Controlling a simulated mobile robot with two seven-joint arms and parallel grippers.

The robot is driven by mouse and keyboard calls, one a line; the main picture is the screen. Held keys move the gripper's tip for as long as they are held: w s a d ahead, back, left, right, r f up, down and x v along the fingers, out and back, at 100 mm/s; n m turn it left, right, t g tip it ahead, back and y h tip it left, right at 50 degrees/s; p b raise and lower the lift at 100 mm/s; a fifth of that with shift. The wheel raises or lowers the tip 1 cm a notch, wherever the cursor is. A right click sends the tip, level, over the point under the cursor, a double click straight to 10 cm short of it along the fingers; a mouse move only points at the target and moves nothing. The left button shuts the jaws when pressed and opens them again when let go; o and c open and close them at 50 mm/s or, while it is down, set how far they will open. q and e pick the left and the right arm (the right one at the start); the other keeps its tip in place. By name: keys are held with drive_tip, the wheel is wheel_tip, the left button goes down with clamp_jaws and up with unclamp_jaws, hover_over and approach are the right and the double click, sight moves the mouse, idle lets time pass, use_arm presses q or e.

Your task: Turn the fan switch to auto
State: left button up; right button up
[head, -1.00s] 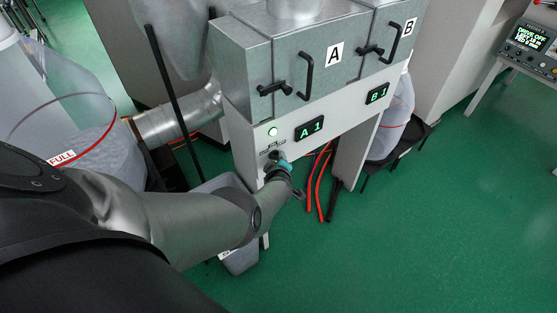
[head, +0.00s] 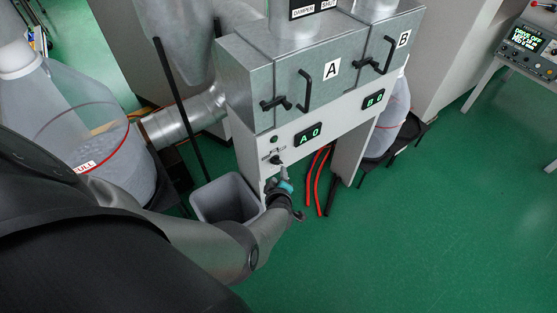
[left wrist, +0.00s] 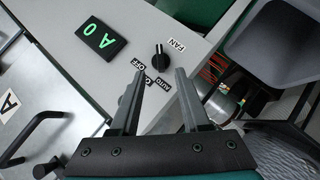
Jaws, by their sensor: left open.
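The fan switch (left wrist: 161,60) is a black round knob on the pale front panel, beside a FAN label (left wrist: 176,45). OFF (left wrist: 137,64) and AUTO (left wrist: 162,84) labels are near it, and a finger partly covers another label. I cannot tell for sure which label the knob points to. The knob also shows small in the head view (head: 276,160). My left gripper (left wrist: 160,75) is open and empty, with its fingers apart in front of the panel and the knob beyond their tips. In the head view the left gripper (head: 284,174) is just below the knob. My right gripper is not in view.
The displays read A 0 (head: 308,135) and B 0 (head: 374,100). A grey bin (head: 226,198) stands below, left of the gripper. Red hoses (head: 318,180) hang under the cabinet. The green floor at right is clear.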

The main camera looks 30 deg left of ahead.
use_arm(q)
drive_tip(key=shift+p+v, duration=2)
drive_tip(key=shift+v, duration=0.9)
drive_tip(key=s+d+f+m+g+h+b, duration=0.1)
drive_tip(key=s+d+f+m+h+b, duration=0.2)
drive_tip(key=s+f+m+b, duration=0.6)
drive_tip(key=s+d+f+m+g+h+b, duration=0.25)
drive_tip(key=s+f, duration=0.35)
drive_tip(key=f, duration=0.7)
drive_tip(key=s+f+m+g+b, duration=0.2)
drive_tip(key=s+f+m+b, duration=0.2)
drive_tip(key=s+f, duration=0.3)
drive_tip(key=s+f+m+g+h+b, duration=0.1)
drive_tip(key=s+f+m+g+b, duration=0.2)
drive_tip(key=s+f, duration=0.4)
drive_tip(key=s+m+b, duration=0.1)
drive_tip(key=s+b, duration=0.1)
drive_tip(key=s, duration=0.6)
drive_tip(key=shift+d+f+b, duration=0.15)
drive_tip(key=shift+d+b, duration=0.15)
drive_tip(key=shift+d, duration=0.1)
drive_tip(key=shift+s+g, duration=0.1)
drive_tip(key=shift+g, duration=0.15)
